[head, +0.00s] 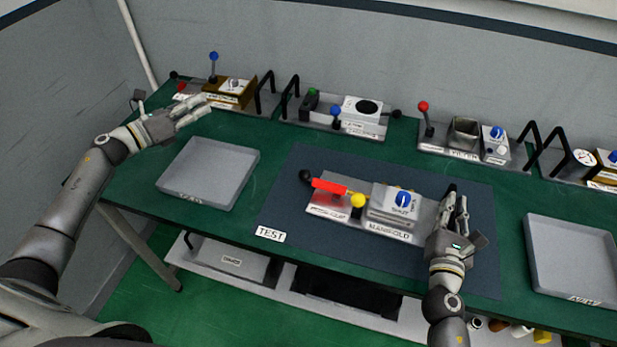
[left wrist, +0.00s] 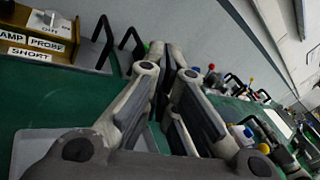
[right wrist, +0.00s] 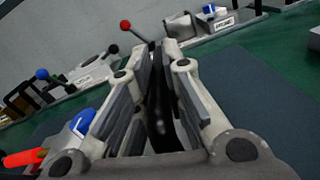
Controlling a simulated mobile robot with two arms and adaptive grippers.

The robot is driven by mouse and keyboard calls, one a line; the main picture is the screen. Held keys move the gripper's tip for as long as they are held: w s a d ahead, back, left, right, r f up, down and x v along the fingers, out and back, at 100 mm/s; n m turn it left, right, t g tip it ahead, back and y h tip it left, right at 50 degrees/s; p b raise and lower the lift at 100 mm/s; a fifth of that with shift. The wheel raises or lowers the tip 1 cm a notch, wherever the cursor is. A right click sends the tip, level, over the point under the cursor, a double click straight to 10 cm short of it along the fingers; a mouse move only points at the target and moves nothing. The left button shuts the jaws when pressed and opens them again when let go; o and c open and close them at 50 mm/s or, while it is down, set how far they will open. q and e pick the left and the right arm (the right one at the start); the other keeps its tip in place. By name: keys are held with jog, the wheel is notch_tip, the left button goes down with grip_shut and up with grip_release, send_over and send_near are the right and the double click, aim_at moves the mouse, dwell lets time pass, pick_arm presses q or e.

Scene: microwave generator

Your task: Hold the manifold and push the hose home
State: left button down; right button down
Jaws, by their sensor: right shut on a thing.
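The manifold (head: 397,205), a grey block with a blue knob and a MANIFOLD label, sits on the dark mat. Its blue knob also shows in the right wrist view (right wrist: 82,122). A red bar (head: 329,186) lies left of it over a metal plate, between a black ball and a yellow ball; I cannot tell whether it is the hose. My right gripper (head: 455,208) is at the manifold's right end, shut on a black upright bar (right wrist: 158,110), seemingly a handle. My left gripper (head: 200,108) is open and empty above the table's left back, away from the manifold.
A grey tray (head: 208,173) stands left of the TEST mat (head: 285,215), another tray (head: 570,262) right of it. Several fixtures with levers and black handles line the back edge, including a brass box (head: 232,92) near my left gripper. The mat's left part is clear.

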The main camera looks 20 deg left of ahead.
pick_arm(q)
jog(key=s+d+f+m+g+h, duration=0.1)
jog(key=s+d+f+m+g, duration=0.2)
jog(key=d+m+g, duration=0.35)
jog(key=s+d+f+m+g+h, duration=0.1)
jog(key=s+d+f+m+g, duration=0.2)
jog(key=d+m, duration=0.6)
jog(key=shift+n, duration=0.35)
jog(key=x, duration=0.3)
jog(key=s+f+x, duration=0.1)
jog(key=x, duration=0.7)
jog(key=shift+s+a+f, duration=0.15)
jog(key=shift+f, duration=0.5)
